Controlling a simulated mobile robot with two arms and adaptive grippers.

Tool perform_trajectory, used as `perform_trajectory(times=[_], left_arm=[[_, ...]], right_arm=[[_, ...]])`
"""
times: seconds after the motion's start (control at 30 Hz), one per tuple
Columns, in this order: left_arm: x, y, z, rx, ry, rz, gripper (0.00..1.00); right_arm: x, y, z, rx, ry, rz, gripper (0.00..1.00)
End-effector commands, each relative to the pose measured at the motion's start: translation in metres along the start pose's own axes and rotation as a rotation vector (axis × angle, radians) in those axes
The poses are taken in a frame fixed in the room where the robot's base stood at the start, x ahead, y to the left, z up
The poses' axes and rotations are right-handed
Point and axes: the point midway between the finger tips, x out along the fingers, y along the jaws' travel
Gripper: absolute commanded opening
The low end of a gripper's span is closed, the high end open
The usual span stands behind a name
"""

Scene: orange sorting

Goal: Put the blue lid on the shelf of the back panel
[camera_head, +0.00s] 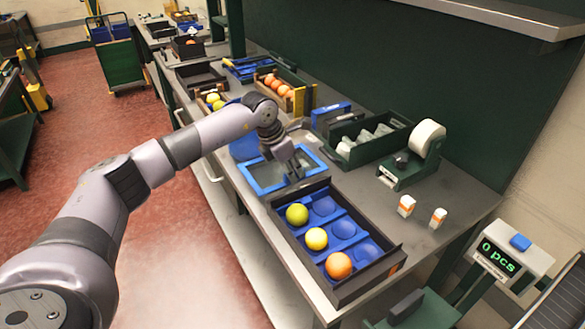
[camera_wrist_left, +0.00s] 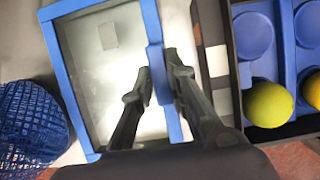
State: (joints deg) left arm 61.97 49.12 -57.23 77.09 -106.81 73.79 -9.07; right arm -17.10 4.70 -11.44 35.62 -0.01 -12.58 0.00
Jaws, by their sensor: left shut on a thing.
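The blue lid (camera_head: 249,179) is a blue rectangular frame around a clear pane. In the head view it is beside the dark tray, at the bench's near edge; I cannot tell whether it touches the bench. My left gripper (camera_head: 295,172) is shut on the lid's side bar. In the left wrist view the fingers (camera_wrist_left: 160,82) close around the right bar of the lid (camera_wrist_left: 62,75), by a small blue tab. The shelf (camera_head: 490,12) juts from the dark green back panel (camera_head: 400,70) at the upper right, well above the gripper. My right gripper is out of view.
A dark tray (camera_head: 385,262) with a blue insert holds three fruits. A blue mesh ball (camera_wrist_left: 30,125) lies left of the lid. A green crate (camera_head: 365,155), a tape dispenser (camera_head: 412,160) and two small bottles stand behind. A counter display (camera_head: 505,258) is at the right.

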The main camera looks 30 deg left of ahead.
Motion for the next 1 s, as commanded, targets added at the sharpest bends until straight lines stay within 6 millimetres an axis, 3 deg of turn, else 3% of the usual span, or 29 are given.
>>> perform_trajectory(times=[0.37, 0.4, 0.7, 1.0], left_arm=[[0.0086, 0.0001, -0.0034, 0.000, -0.002, 0.001, 0.00], [0.0091, 0.0001, -0.0037, 0.000, -0.002, 0.001, 0.15], [0.0080, 0.0002, -0.0034, 0.000, -0.002, 0.001, 0.35], [0.0065, 0.0002, -0.0027, 0.000, -0.002, 0.001, 0.35]], right_arm=[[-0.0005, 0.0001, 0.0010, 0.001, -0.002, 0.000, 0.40], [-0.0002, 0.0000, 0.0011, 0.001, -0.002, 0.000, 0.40], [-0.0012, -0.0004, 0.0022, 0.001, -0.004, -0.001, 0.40], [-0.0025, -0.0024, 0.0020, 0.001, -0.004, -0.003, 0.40]])
